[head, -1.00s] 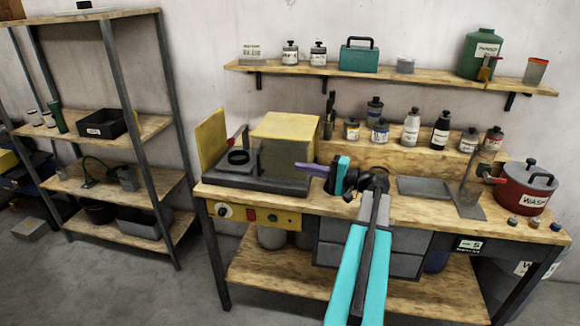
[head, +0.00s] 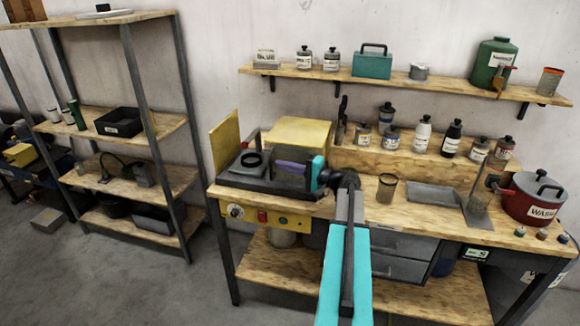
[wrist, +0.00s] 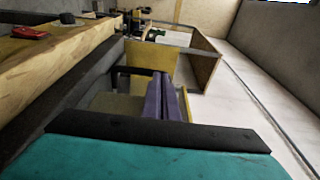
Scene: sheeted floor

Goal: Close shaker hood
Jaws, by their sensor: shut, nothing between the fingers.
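The shaker stands at the bench's left end, with a dark base (head: 240,182) and a yellow front panel (head: 268,216) carrying knobs. A yellow hood panel (head: 225,138) stands upright at its left side, and a yellow box-like part (head: 302,132) is at its back. A yellow panel also shows ahead of my fingers in the wrist view (wrist: 152,58). My gripper (head: 281,166) is shut and empty, its purple fingers pointing left over the right part of the shaker. In the wrist view my gripper (wrist: 166,88) points toward the yellow panel. I cannot tell whether it touches anything.
A black ring-shaped holder (head: 252,162) sits on the shaker base. A mesh cup (head: 387,188), a grey tray (head: 432,196) and a red pot (head: 533,200) stand to the right. Several bottles line the riser behind. A shelving rack (head: 150,125) stands left of the bench.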

